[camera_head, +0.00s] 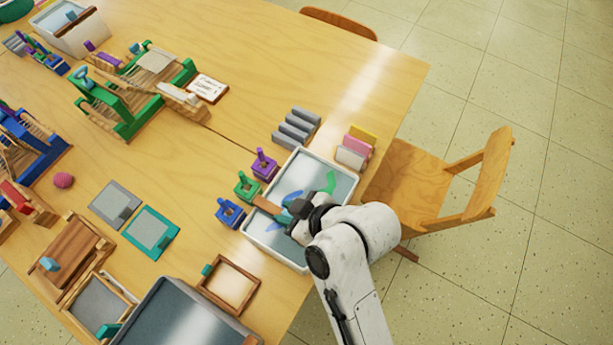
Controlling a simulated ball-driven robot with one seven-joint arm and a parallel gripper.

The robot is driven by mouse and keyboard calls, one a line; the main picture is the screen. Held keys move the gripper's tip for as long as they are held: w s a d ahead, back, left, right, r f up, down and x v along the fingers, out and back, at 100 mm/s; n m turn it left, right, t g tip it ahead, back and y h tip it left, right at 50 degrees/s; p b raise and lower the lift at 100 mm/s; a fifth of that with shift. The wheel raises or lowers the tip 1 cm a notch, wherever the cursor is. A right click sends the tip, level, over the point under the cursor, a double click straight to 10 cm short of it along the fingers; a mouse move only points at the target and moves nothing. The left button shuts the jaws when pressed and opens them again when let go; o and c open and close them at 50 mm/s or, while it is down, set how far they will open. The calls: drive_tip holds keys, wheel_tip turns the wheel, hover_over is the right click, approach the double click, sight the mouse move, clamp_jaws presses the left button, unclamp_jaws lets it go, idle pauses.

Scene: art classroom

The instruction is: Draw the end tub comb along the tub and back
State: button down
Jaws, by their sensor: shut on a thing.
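The tub (333,163) is a shallow white-rimmed tray with a grey surface, near the table's right edge. Green and blue swirls (327,184) show on that surface. My gripper (285,208) is over the tub's lower middle part, shut on the brown comb (266,205), which reaches out to the left toward the tub's left rim. The gripper and my arm hide the tub's lower right part and some of the comb. I cannot tell whether the comb touches the surface.
Blue (229,211), green (246,185) and purple (264,164) holders stand close along the tub's left side. Grey ridged blocks (296,127) and pink and yellow blocks (356,146) stand beyond it. A wooden frame (229,284) lies to the lower left. A chair (440,185) stands right.

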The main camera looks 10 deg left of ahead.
drive_tip(key=s+a+p, duration=0.1)
drive_tip(key=s+a, duration=0.1)
drive_tip(key=s, duration=0.3)
drive_tip(key=shift+s, duration=0.4)
drive_tip(key=shift+s+a, duration=0.1)
drive_tip(key=c, duration=1.1)
unclamp_jaws()
drive_tip(key=shift+c, duration=0.2)
drive_tip(key=v, duration=1.1)
drive_tip(key=shift+f+b, duration=0.1)
drive_tip(key=shift+b, duration=0.25)
